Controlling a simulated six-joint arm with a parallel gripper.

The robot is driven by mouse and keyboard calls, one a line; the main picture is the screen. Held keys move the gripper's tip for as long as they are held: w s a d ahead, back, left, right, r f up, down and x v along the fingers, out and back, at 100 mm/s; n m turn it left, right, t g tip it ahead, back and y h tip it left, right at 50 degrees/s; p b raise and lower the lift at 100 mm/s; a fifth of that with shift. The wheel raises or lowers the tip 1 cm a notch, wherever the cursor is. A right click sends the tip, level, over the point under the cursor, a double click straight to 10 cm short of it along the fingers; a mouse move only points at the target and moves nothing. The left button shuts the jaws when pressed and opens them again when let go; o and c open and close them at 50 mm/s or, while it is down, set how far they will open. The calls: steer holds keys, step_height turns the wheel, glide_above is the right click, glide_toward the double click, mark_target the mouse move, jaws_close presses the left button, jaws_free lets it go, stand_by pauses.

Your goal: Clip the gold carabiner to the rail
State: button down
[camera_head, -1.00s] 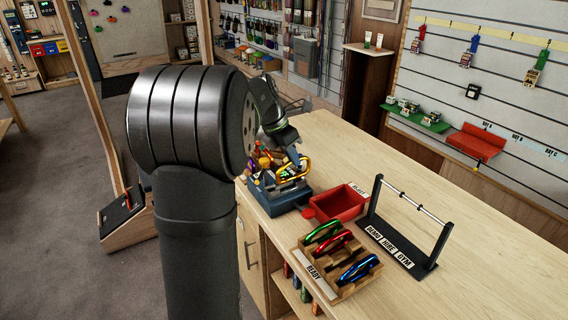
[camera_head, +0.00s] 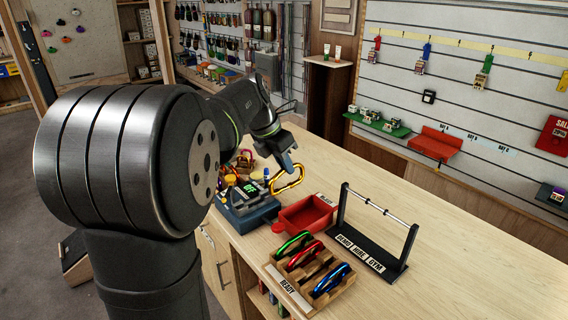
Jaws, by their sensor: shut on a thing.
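The gold carabiner (camera_head: 288,181) hangs from my gripper (camera_head: 287,165), which is shut on it above the counter. The carabiner is behind the red tray and to the right of the blue scale. The fingertips are small and partly dark in this view. The rail (camera_head: 377,206) is a thin silver bar between two black posts on a black base labelled "DEMO HIRE GYM". It stands to the right of my gripper, and the carabiner is apart from it. Two small dark rings sit on the bar.
A red tray (camera_head: 283,226) lies between the scale (camera_head: 230,213) and the rail stand. A wooden rack (camera_head: 336,283) labelled "READY" holds green, red and blue carabiners in front. Other gear crowds behind the scale. The counter right of the rail is clear.

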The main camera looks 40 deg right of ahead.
steer(key=s+d+r+m, duration=0.1)
steer(key=s+d+m, duration=0.1)
steer(key=s+d, duration=1.1)
steer(key=shift+s+d, duration=0.2)
steer(key=shift+s, duration=0.15)
steer(key=shift+a+f, duration=0.15)
steer(key=shift+f, duration=1.9)
stand_by(0.8)
steer(key=shift+w+a+f, duration=0.1)
steer(key=shift+w+a, duration=0.1)
steer(key=shift+a, duration=0.6)
stand_by(0.6)
steer(key=shift+a, duration=0.35)
steer(key=shift+w+a, duration=0.1)
steer(key=shift+a, duration=0.2)
stand_by(0.4)
